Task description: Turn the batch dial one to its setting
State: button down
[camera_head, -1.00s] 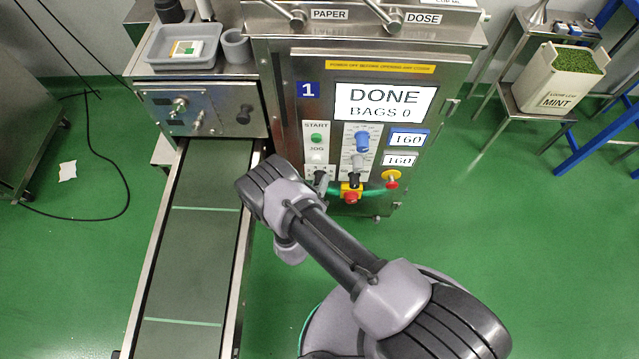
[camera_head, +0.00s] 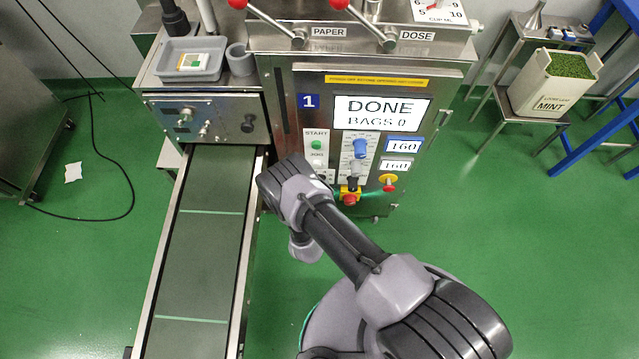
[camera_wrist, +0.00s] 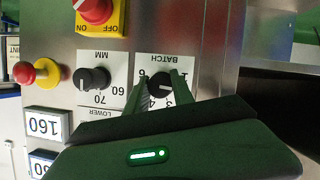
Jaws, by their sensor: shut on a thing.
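The batch dial (camera_wrist: 160,88) is a black knob on a white plate marked BATCH, seen upside down in the wrist view. My gripper (camera_wrist: 160,78) has its two dark fingers on either side of this knob and is shut on it. The fingers cover part of the plate. Digits such as 3, 4 and 6 show around the knob, but I cannot read its setting for sure. In the head view my arm hides the batch dial and my fingertips.
Beside it in the wrist view are a second black dial (camera_wrist: 93,80) marked MM, a red switch on yellow (camera_wrist: 97,12) and a red button (camera_wrist: 24,72). A conveyor (camera_head: 200,250) runs at the left. Green floor (camera_head: 520,270) is clear at the right.

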jog(key=shift+m+y+p, duration=0.7)
jog(key=shift+m+p, duration=0.4)
jog(key=shift+p, duration=0.1)
jog(key=c, duration=1.1)
grip_release()
jog(key=p+v, duration=0.5)
jog(key=v, duration=0.3)
jog(key=p+v, duration=0.5)
jog(key=v, duration=0.4)
jog(key=shift+s+d, duration=0.2)
jog(key=shift+s, duration=0.05)
jog(key=shift+s, duration=0.1)
